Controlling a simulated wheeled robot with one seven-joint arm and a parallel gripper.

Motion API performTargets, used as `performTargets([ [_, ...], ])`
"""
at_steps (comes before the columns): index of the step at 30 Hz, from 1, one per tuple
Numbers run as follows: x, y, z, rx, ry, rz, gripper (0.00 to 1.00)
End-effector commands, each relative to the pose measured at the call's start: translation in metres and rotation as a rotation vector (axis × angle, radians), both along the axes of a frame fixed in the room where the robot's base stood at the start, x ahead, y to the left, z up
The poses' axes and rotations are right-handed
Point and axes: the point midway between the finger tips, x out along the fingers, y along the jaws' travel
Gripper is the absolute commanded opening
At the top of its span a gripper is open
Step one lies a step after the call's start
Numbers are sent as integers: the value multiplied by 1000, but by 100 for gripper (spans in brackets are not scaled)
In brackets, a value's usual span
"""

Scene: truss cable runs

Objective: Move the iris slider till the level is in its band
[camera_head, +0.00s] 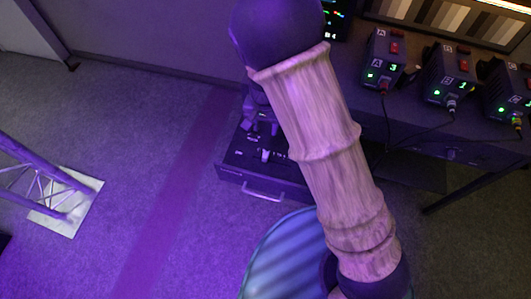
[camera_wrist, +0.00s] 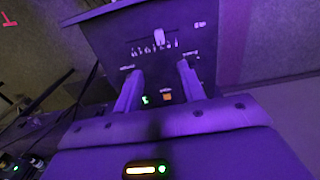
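The iris slider is probably the pale knob (camera_wrist: 159,36) on a dark control panel (camera_wrist: 205,60), above a row of small white marks in the wrist view. The knob also shows in the head view (camera_head: 265,154), on the dark box beside my arm. My gripper (camera_wrist: 159,66) is open and empty. Its two fingers point toward the panel, and the knob appears beyond their tips, roughly in line with the gap, apart from them. A green readout (camera_wrist: 145,100) and an orange square (camera_wrist: 167,96) show between the fingers. I cannot read the level or its band.
Several control boxes (camera_head: 384,58) with red switches, green digits and cables stand on the desk at right. A dark screen (camera_head: 337,18) is partly behind my arm. A pale drawer handle (camera_head: 262,191) fronts the box. A truss (camera_head: 40,182) stands at left; the floor between is clear.

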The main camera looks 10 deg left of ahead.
Motion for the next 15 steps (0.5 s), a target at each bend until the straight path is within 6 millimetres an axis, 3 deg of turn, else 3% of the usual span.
performTargets([
  [8, 0, 0, -5, 0, 1, 0, 40],
  [15, -1, -1, -36, -3, 4, 1, 40],
])
